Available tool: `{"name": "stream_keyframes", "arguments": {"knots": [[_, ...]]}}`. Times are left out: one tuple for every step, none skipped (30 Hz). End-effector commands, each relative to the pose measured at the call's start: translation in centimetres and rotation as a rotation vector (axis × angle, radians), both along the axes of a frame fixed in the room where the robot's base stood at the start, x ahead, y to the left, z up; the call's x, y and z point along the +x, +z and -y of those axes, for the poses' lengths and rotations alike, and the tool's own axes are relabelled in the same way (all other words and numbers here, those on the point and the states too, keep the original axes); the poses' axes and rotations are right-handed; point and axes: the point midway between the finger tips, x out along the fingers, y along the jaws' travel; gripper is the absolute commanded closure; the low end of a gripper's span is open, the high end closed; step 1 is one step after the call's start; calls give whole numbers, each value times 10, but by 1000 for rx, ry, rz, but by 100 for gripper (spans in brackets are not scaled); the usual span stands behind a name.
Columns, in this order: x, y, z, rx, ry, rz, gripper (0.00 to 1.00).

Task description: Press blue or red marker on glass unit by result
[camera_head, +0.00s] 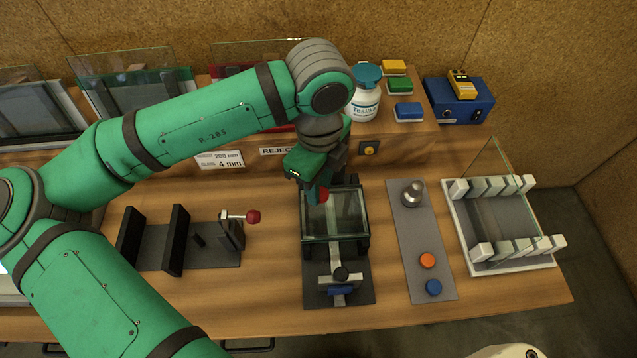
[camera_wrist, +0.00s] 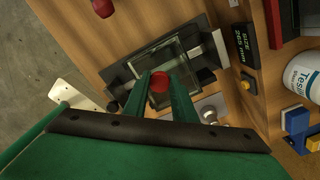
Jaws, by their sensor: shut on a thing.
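My gripper (camera_head: 316,192) points down over the far left part of the glass unit (camera_head: 349,213), which lies in a dark fixture at the middle of the table. The gripper is shut on a red-ended piece, seemingly the red marker (camera_head: 323,196). In the wrist view the red marker (camera_wrist: 159,87) sits between the two green fingers, with the glass unit (camera_wrist: 165,60) behind it. Whether the marker touches the glass cannot be told. A blue marker (camera_head: 434,288) and an orange one (camera_head: 428,260) stand on a grey strip (camera_head: 422,235) at the right.
A metal knob (camera_head: 412,193) stands at the strip's far end. A white-post rack (camera_head: 506,265) with glass is at the far right. A clamp with a red-knobbed lever (camera_head: 253,217) is left of the fixture. The raised shelf carries a white jar (camera_head: 365,103) and coloured blocks.

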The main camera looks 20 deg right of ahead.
Motion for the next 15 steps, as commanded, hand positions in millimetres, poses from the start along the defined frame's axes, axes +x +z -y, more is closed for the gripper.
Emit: {"name": "stream_keyframes", "arguments": {"knots": [[0,0,0,-1,1,0,96],[0,0,0,-1,1,0,96],[-1,0,0,-3,1,-1,96],[-1,-2,0,-3,2,-2,96],[-1,-3,0,-2,2,-1,96],[-1,-6,0,-1,2,-2,96],[-1,-8,0,-2,2,-1,96],[0,-11,0,-2,2,-1,96],[-1,-14,0,-3,1,-2,96],[-1,-17,0,-2,1,-2,96],[-1,-19,0,-2,1,-2,96],[-1,-23,0,-1,1,-2,96],[-1,-25,0,-2,1,-1,96],[-1,-28,0,-3,1,-2,96],[-1,-31,0,-2,1,-2,96]]}}
